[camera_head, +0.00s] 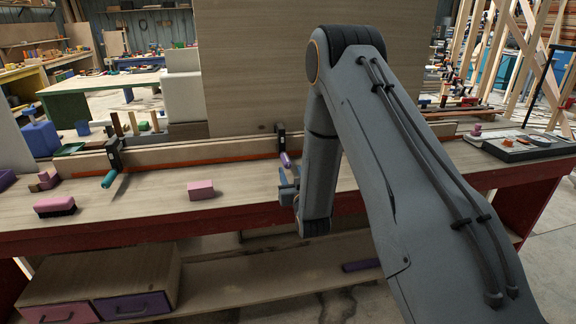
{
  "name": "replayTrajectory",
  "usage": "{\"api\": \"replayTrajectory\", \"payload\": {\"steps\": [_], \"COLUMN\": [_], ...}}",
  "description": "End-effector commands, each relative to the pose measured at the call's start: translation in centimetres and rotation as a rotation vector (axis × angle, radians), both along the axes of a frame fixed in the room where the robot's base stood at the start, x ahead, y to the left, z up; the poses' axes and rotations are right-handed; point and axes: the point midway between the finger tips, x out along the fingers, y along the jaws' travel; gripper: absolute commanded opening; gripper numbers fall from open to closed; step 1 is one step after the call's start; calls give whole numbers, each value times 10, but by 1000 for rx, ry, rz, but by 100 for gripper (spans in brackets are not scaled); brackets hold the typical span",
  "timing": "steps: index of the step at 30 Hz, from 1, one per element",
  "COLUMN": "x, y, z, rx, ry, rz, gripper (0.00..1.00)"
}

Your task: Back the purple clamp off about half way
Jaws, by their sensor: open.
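The purple clamp, with a purple handle (286,160) and a dark body (280,137), sits on the long wooden stringer with the orange-red edge (205,161) at the back of the bench. My gripper (284,188) is open, just in front of and below the purple handle, and looks empty. It appears apart from the handle, though the gap is hard to judge. My arm hides the bench behind it and the right part of the stringer. A second clamp with a teal handle (108,178) sits on the stringer further left.
A pink block (201,190) and a pink and black block (54,206) lie on the bench (150,205). A tall wooden panel (255,65) stands behind the stringer. A tray with tools (520,146) is at the right. The bench left of my gripper is mostly clear.

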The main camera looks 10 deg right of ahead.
Motion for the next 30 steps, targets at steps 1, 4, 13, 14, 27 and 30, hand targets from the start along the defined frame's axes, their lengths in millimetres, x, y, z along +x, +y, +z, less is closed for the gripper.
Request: {"api": "replayTrajectory", "payload": {"steps": [1,4,13,14,27,30], "x": [7,23,60,62,66,66], "y": [0,0,0,0,0,0], "z": [2,2,2,1,1,1], "rx": [0,0,0,0,0,0], "ry": [-3,-2,0,1,2,2], "rz": [0,0,0,0,0,0], "gripper": [41,41,41,41,24,7]}}
